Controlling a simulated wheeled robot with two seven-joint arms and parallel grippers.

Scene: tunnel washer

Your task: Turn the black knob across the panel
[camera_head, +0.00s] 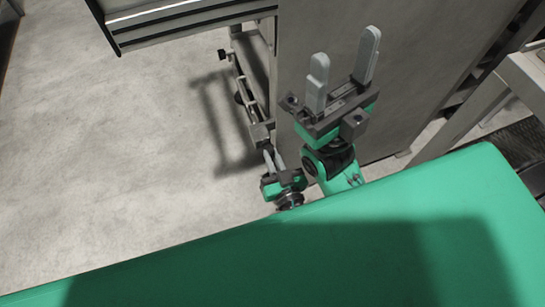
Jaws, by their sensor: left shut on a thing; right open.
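My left gripper (270,152) is low beside the metal cabinet. Its fingers point up at a dark grey block (261,133) at the lower end of a metal rail, and they are shut on it. The hold is small and partly hidden, so the exact contact is unclear. A small black knob-like end (222,55) sticks out to the left at the upper part of the rail, apart from both grippers. I cannot tell whether it is the black knob. My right gripper (343,68) is open and empty, in front of the cabinet face, with its fingers spread and pointing up.
The grey cabinet (400,60) stands behind my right gripper. A metal panel or shelf edge (180,22) overhangs at the top left. A pale metal frame (470,115) stands at the right. The grey floor (110,150) at left is clear.

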